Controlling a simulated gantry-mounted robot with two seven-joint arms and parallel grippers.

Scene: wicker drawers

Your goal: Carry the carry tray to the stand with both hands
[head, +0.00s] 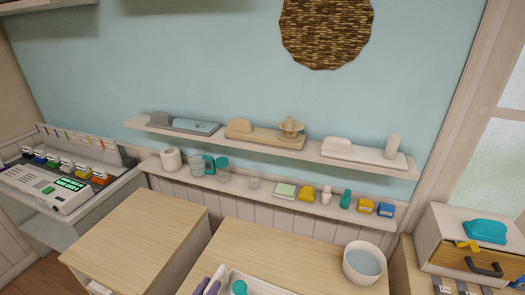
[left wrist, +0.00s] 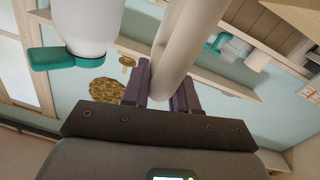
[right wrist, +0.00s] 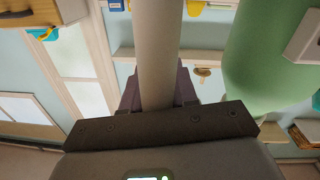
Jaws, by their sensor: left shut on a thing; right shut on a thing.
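The white carry tray (head: 262,279) shows only in part at the bottom edge of the head view, in front of or over a wooden top. My left gripper (head: 210,285) has purple fingers at its left end; in the left wrist view (left wrist: 162,92) they are shut around a pale round handle bar (left wrist: 186,35). My right gripper (right wrist: 158,92) is outside the head view; its fingers are shut around a similar pale bar (right wrist: 159,50). A white bottle with a teal top (left wrist: 88,22) and a green rounded item (right wrist: 265,60) are close by the bars. I cannot tell which furniture is the stand.
A bare wooden top (head: 140,238) stands at the left, with a gap before the middle wooden top (head: 290,262). A white bowl (head: 365,263) sits at the middle top's right end. Wall shelves (head: 330,158) hold small items. A drawer unit (head: 460,245) stands at the right.

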